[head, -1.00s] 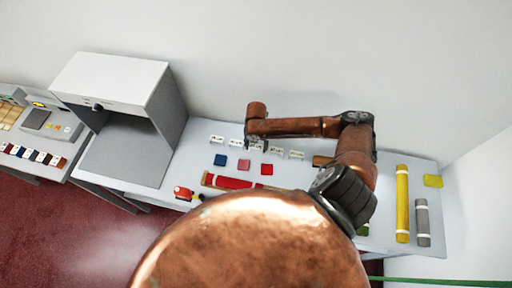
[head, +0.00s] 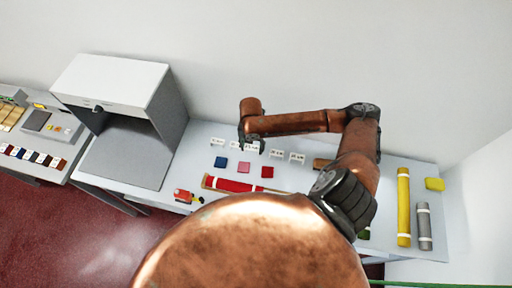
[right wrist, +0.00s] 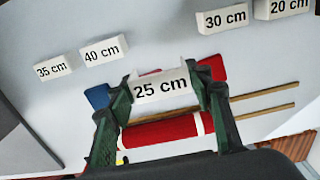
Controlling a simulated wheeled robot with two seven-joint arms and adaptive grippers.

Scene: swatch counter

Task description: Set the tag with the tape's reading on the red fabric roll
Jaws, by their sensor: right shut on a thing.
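My right gripper (head: 250,148) is shut on a white tag (right wrist: 160,86) that reads "25 cm". In the right wrist view its green fingers (right wrist: 160,98) clasp the tag at both ends. The tag hides part of the swatches behind it. The red fabric roll (head: 232,185) lies on the counter nearer me than the tag row; it also shows in the right wrist view (right wrist: 160,132), just below the tag and apart from it. A red tape measure (head: 183,195) lies at the roll's left end; its reading is too small to tell. My left gripper is not in view.
Other tags stand at the back: "35 cm" (right wrist: 52,69), "40 cm" (right wrist: 103,51), "30 cm" (right wrist: 223,18) and "20 cm" (right wrist: 287,6). Blue (head: 221,162), pink (head: 244,167) and red (head: 267,172) swatches lie before them. Yellow (head: 403,205) and grey (head: 424,226) rolls lie right. A grey box (head: 125,145) stands left.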

